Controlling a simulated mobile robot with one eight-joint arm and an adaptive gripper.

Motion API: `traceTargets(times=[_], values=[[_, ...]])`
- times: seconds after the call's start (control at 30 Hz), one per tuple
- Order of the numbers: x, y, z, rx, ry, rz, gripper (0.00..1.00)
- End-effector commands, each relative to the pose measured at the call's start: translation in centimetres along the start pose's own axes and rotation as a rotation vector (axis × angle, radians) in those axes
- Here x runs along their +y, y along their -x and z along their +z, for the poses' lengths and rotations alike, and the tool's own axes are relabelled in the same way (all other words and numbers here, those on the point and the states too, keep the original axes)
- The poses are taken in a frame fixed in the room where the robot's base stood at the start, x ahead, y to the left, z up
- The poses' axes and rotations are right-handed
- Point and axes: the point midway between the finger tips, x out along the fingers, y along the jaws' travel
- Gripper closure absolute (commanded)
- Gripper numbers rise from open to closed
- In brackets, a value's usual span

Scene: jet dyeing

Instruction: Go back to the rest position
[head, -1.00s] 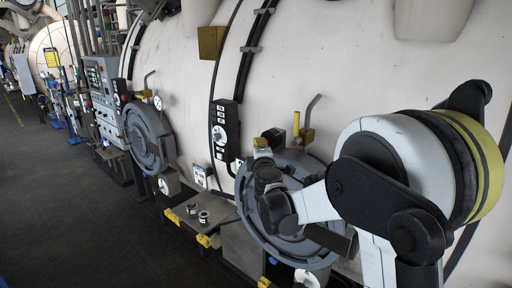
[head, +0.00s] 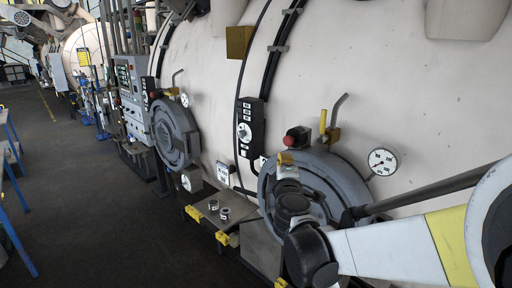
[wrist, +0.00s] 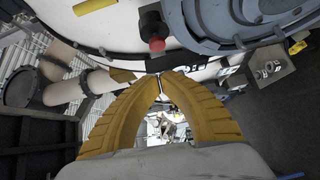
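My gripper (wrist: 158,82) has its two yellow fingers drawn together at the tips in the wrist view, with nothing held between them. In the head view my gripper (head: 285,158) is small and partly hidden by my wrist, in front of the right round hatch (head: 338,178) of the large pale vessel. The hatch also fills the upper right of the wrist view (wrist: 215,28). I cannot tell the exact gap between gripper and hatch.
A red button (head: 298,137), a yellow-handled lever (head: 323,122) and a gauge (head: 382,162) are close to the arm. A metal shelf (head: 238,212) holds small rings. A control panel (head: 132,90) stands farther left. The floor (head: 90,210) at left is open, with blue-legged tables at its edge.

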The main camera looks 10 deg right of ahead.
Motion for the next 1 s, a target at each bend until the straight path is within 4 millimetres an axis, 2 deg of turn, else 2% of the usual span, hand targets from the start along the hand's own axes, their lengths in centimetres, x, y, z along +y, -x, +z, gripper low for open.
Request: traceTargets(times=[0.17, 0.27, 0.3, 0.43, 0.5, 0.6, 0.7, 0.8, 1.0], values=[[-5.6, 4.8, 5.9, -0.16, -0.297, -0.108, 1.0], [-10.9, 9.3, 9.2, -0.279, -0.523, -0.218, 1.0], [-13.3, 11.3, 10.1, -0.325, -0.61, -0.268, 1.0], [-21.4, 18.2, 11.3, -0.455, -0.88, -0.449, 1.0], [-25.3, 21.7, 11.0, -0.507, -1.001, -0.546, 1.0], [-29.6, 25.9, 9.9, -0.557, -1.138, -0.669, 1.0], [-32.2, 28.7, 8.7, -0.585, -1.229, -0.759, 1.0], [-33.4, 30.3, 7.9, -0.598, -1.278, -0.81, 1.0], [-33.4, 30.8, 7.6, -0.602, -1.295, -0.829, 1.0]])
